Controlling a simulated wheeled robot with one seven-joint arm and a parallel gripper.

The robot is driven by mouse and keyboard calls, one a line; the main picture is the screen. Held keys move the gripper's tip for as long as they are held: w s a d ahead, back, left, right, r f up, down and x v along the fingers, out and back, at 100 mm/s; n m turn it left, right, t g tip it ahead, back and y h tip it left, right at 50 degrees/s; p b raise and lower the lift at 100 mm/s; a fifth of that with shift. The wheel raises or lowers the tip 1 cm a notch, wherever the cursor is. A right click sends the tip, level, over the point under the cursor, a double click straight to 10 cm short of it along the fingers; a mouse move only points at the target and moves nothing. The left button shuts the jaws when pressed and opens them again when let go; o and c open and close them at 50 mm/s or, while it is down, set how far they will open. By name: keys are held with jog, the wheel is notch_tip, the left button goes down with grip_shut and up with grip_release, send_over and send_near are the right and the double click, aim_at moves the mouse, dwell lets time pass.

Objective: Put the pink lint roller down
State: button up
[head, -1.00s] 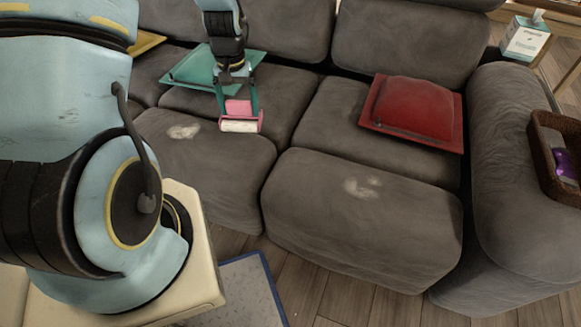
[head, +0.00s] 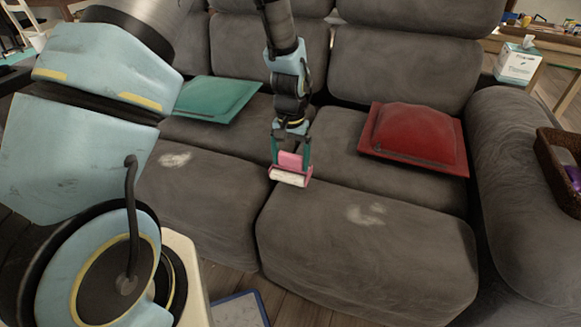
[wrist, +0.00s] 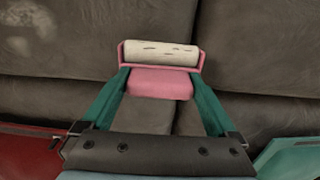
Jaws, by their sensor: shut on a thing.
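The pink lint roller (head: 290,160) has a white roll with some dark marks on it. My gripper (head: 291,150) is shut on its pink part and holds it over the grey sofa (head: 365,245), near the seam between the seat cushions. In the wrist view the lint roller (wrist: 160,84) sits between my two green fingers (wrist: 160,95), with the white roll (wrist: 160,54) at the far end. I cannot tell whether the roller touches the sofa.
A red cushion (head: 415,138) lies right of my gripper and a teal cushion (head: 215,98) lies left. Pale dusty patches mark the left seat (head: 174,160) and right seat (head: 366,214). A brown basket (head: 556,165) sits on the right armrest. The front seats are otherwise clear.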

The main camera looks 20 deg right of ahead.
jog(key=shift+f, duration=1.25)
jog(key=shift+f, duration=0.15)
jog(key=o, duration=1.1)
notch_tip(320, 180, up, 12)
jog(key=shift+r+p, duration=0.15)
jog(key=shift+p, duration=0.3)
jog(key=w+a+r+n, duration=0.1)
jog(key=a+r+n, duration=0.15)
jog(key=a, duration=0.65)
jog(key=w+a+r+n, duration=0.15)
jog(key=a+r, duration=0.25)
jog(key=a, duration=0.5)
jog(key=s+a+r+n, duration=0.1)
jog(key=s+a, duration=0.1)
jog(key=a, duration=0.2)
jog(key=s+a+r+n+t, duration=0.1)
jog(key=s+a, duration=0.1)
jog(key=a, duration=0.2)
jog(key=s+a+n, duration=0.1)
jog(key=s+a, duration=0.1)
jog(key=a, duration=0.2)
jog(key=shift+s+a+r+t, duration=0.1)
jog(key=shift+s+r+t, duration=0.2)
jog(key=shift+r, duration=0.1)
